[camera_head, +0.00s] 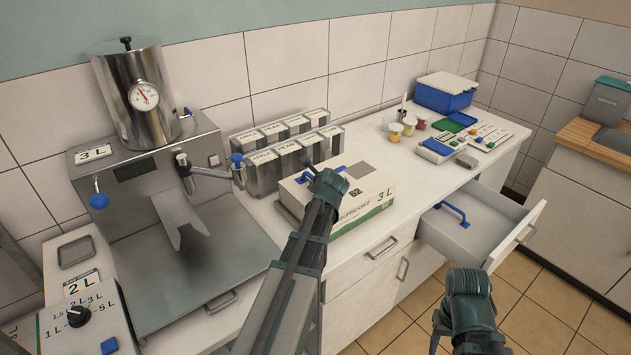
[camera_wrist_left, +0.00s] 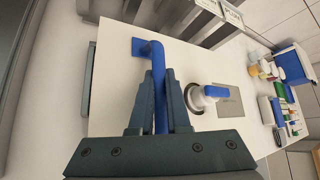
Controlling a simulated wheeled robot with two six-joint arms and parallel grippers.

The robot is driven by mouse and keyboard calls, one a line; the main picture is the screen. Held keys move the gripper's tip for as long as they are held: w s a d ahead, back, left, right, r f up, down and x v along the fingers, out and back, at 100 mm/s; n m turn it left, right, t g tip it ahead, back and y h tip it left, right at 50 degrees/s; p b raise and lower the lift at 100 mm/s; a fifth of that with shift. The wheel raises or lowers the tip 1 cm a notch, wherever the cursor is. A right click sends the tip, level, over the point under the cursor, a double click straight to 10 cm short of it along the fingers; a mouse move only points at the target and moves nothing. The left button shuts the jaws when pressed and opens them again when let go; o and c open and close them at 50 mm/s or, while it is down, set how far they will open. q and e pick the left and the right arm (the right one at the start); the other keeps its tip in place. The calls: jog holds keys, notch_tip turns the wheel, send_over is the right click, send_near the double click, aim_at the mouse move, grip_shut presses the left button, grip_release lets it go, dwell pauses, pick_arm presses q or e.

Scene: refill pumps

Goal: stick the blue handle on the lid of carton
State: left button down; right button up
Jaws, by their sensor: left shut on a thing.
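The carton (camera_head: 368,208) is a white box marked 3 L on the counter. Its white lid (camera_wrist_left: 112,75) has a grey patch and a white spout with a blue tab (camera_wrist_left: 214,92). My left gripper (camera_head: 325,181) is over the lid, shut on the blue handle (camera_wrist_left: 158,88). The handle is a bent bar with a square foot, which appears against the lid in the left wrist view; I cannot tell whether it touches. The fingers hide part of the bar. My right gripper (camera_head: 466,285) is low at the right, in front of the drawer; its jaws are not clear.
An open drawer (camera_head: 475,235) holds another blue handle (camera_head: 453,213). Several labelled grey containers (camera_head: 290,150) stand behind the carton. A steel dispenser (camera_head: 150,190) is at left. A blue box (camera_head: 445,97) and small pots (camera_head: 408,122) are at the far right.

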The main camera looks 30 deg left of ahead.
pick_arm(q)
jog(key=c, duration=0.8)
grip_release()
jog(key=p+v, duration=0.7)
jog(key=v, duration=0.7)
jog(key=shift+p, duration=0.35)
notch_tip(320, 180, up, 7)
jog(key=p, duration=0.7)
jog(key=shift+f, duration=0.1)
